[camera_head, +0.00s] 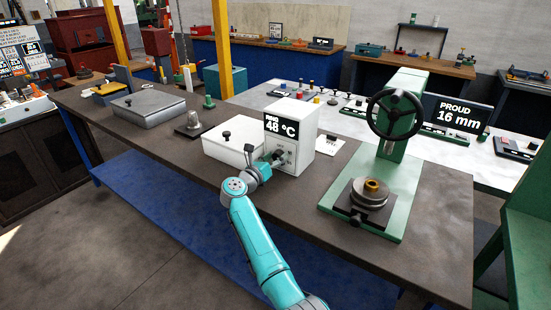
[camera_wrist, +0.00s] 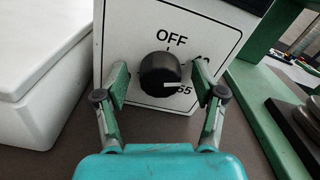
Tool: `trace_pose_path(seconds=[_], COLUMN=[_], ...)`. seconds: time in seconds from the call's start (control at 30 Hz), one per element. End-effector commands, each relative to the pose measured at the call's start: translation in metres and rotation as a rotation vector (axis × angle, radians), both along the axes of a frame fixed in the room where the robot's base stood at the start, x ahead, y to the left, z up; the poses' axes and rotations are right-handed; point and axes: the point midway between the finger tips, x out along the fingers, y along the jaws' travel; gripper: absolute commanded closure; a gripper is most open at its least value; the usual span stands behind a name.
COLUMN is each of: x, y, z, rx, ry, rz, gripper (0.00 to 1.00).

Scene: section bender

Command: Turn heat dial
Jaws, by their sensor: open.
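The heat dial (camera_wrist: 158,68) is a round black knob on the front of a white box (camera_head: 301,142). OFF is printed above the dial, and another label at the right is partly hidden by a finger. The box's display (camera_head: 284,128) reads 48 °C. My gripper (camera_wrist: 160,82) is open, one finger on each side of the dial, with a visible gap at both sides. It also shows in the head view (camera_head: 271,163), close against the box front.
A white lidded box (camera_head: 232,138) stands just left of the heater box. At the right is a green press (camera_head: 397,140) with a black handwheel and a round metal piece. The bench front (camera_head: 320,240) is clear apart from my arm.

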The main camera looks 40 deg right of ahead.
Motion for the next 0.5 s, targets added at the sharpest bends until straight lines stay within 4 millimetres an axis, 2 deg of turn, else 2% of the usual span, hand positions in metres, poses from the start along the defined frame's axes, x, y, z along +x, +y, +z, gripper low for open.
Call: trace_pose_path(seconds=[0.07, 0.3, 0.5], x=[0.0, -0.0001, -0.0001], y=[0.0001, 0.0002, 0.0002], z=[0.0001, 0.0001, 0.0001], rx=[0.0, 0.0, -0.002], ry=[0.0, 0.0, 0.006], rz=[0.0, 0.0, 0.0], gripper=[0.33, 0.91, 0.91])
